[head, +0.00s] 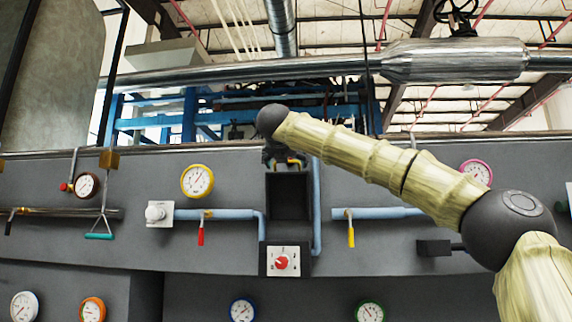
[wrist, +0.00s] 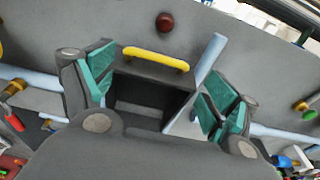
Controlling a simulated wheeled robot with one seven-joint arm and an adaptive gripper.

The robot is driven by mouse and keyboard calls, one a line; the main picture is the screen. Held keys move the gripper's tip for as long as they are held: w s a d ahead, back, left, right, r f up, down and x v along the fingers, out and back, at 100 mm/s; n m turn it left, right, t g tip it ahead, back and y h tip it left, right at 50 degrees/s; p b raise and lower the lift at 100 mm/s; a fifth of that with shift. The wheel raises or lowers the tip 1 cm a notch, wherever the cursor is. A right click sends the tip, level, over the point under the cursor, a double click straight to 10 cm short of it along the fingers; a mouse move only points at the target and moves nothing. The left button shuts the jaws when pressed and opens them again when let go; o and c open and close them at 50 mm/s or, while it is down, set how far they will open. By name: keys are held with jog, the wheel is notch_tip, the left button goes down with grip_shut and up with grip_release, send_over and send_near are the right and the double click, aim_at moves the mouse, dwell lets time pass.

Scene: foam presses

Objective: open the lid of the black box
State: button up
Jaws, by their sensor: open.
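The black box (head: 288,232) is on the grey wall panel below my gripper in the head view. Its front shows a dark hollow, which also shows between my fingers in the wrist view (wrist: 147,92). A yellow handle (wrist: 155,59) runs along the upper edge of this hollow; part of it shows under my gripper in the head view (head: 294,161). I cannot tell the lid's exact angle. My gripper (wrist: 160,82) is open, its green-padded fingers on either side of the handle and hollow, with nothing held. In the head view, my gripper (head: 284,154) partly hides the box's top.
A red-knobbed dial plate (head: 281,262) sits directly below the box. Blue pipes (head: 230,214) with red and yellow levers run on both sides. A yellow gauge (head: 197,180) is to the left. A red knob (wrist: 165,22) is above the handle.

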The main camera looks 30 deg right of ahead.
jog(key=v, duration=0.9)
jog(key=shift+r, duration=0.25)
jog(key=shift+s+d, duration=0.1)
